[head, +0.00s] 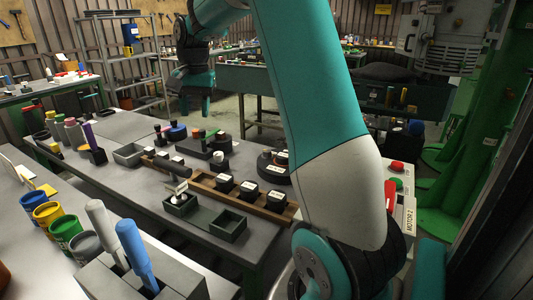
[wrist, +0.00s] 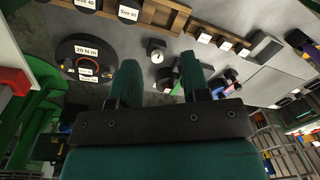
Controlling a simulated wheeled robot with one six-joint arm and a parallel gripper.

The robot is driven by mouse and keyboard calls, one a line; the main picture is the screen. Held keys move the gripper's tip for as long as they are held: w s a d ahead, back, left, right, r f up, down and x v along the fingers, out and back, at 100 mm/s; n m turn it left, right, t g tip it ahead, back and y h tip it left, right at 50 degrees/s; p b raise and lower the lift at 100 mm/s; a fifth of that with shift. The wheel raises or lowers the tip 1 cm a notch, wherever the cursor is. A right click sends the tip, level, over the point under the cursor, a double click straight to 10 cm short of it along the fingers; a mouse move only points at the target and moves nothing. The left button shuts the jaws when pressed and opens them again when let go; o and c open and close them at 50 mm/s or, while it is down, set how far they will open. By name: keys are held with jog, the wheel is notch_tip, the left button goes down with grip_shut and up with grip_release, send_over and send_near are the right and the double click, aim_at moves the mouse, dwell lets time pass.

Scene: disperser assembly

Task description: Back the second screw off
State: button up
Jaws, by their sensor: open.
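No screw can be made out for certain in either view. My gripper (head: 197,88) hangs in the air beyond the far edge of the grey workbench in the head view. In the wrist view its two green fingers (wrist: 159,78) are apart with nothing between them. A small dark block with a white round top (wrist: 156,50) shows beyond the fingertips, apart from them. A black round fixture labelled 20 N.m (wrist: 85,58) lies to its left; a round black fixture (head: 275,166) also shows on the bench in the head view, partly behind my arm.
A wooden rack (head: 205,181) of black labelled sockets crosses the bench. Dark trays (head: 228,224) stand in front of it. A grey block holds white (head: 105,233) and blue (head: 136,252) handles at the near edge, beside paint cans (head: 48,214). Red and green buttons (head: 397,167) stand right.

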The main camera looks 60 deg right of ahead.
jog(key=d+f+m, duration=0.3)
jog(key=d+m, duration=0.4)
jog(key=d, duration=0.9)
jog(key=m, duration=0.4)
send_near(267, 150)
jog(key=shift+g+h, duration=0.3)
jog(key=shift+g, duration=0.1)
jog(key=f, duration=0.9)
jog(key=shift+w+a+f, duration=0.25)
jog(key=shift+a, duration=0.15)
jog(key=c, duration=0.6)
